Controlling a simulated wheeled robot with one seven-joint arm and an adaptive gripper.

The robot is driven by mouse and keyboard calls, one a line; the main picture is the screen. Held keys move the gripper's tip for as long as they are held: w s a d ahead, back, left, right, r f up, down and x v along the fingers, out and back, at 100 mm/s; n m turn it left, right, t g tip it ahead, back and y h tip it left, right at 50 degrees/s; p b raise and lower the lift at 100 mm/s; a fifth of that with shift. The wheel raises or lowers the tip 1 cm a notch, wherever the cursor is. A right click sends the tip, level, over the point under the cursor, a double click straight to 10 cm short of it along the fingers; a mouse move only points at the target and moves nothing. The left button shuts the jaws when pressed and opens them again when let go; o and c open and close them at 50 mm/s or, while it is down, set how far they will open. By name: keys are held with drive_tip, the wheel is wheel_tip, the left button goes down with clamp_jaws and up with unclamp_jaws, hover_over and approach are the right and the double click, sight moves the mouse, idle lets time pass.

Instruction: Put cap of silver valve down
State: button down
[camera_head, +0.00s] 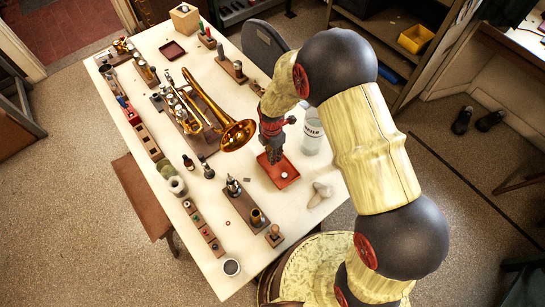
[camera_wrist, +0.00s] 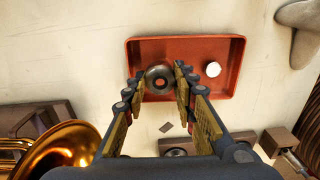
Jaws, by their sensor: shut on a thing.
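The cap (camera_wrist: 154,74) is a round, dark silver piece with an orange-red spot in its middle. It sits between the fingertips in the wrist view. My gripper (camera_wrist: 160,82) is shut on it, one finger on each side, over the left part of a shallow red tray (camera_wrist: 228,90). I cannot tell whether the cap touches the tray floor. In the head view my gripper (camera_head: 272,158) points down over the same tray (camera_head: 288,183), and the cap is not clearly visible there.
A small white disc (camera_wrist: 213,69) lies in the tray, right of the cap. The brass horn (camera_head: 239,134) lies left of my gripper. Wooden blocks line the table.

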drive_tip(key=shift+f, duration=0.95)
drive_tip(key=shift+f, duration=0.2)
drive_tip(key=c, duration=1.7)
unclamp_jaws()
